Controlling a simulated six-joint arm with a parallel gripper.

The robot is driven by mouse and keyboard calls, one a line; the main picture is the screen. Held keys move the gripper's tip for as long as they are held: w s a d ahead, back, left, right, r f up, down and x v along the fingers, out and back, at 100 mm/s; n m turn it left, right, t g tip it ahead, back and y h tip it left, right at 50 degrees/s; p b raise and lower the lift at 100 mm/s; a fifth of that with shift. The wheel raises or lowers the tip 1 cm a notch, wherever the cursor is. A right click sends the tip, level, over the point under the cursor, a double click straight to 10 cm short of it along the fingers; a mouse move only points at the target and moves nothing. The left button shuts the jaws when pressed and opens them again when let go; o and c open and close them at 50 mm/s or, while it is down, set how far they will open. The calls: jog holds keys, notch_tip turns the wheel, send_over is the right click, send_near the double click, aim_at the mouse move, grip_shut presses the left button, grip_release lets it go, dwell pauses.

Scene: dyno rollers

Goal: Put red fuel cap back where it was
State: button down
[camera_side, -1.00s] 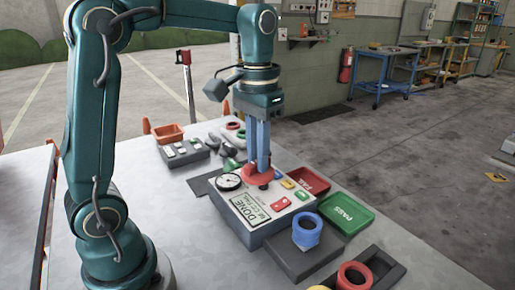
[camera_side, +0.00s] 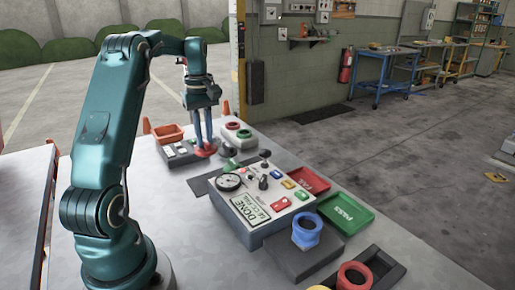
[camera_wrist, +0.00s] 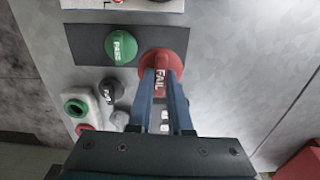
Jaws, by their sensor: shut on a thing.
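My gripper (camera_side: 203,141) is shut on the red fuel cap (camera_side: 205,151), a flat red disc at its fingertips. It is at the back left of the table, beside the grey box with white buttons. In the wrist view, the fingers of my gripper (camera_wrist: 161,78) close on the raised grip of the red cap (camera_wrist: 180,60), which reads FAIL. The cap overlaps the edge of a dark mat (camera_wrist: 87,43). A green cap (camera_wrist: 121,46) reading PASS sits on that mat. I cannot tell whether the red cap touches a surface.
A dark grey cap (camera_wrist: 110,91) lies near the mat. A white holder (camera_side: 248,138) bears green and red rings. The grey button box (camera_side: 173,160) and orange bin (camera_side: 168,134) are close to my gripper. A panel with a dial (camera_side: 229,182) stands in front.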

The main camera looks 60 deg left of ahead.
jog(key=f, duration=0.2)
jog(key=a+f, duration=0.1)
jog(key=f, duration=0.1)
jog(key=shift+s+f, duration=0.1)
jog(key=shift+s, duration=0.25)
jog(key=shift+f, duration=2.1)
jog(key=shift+f, duration=0.15)
jog(key=c, duration=0.8)
grip_release()
jog(key=shift+c, duration=0.2)
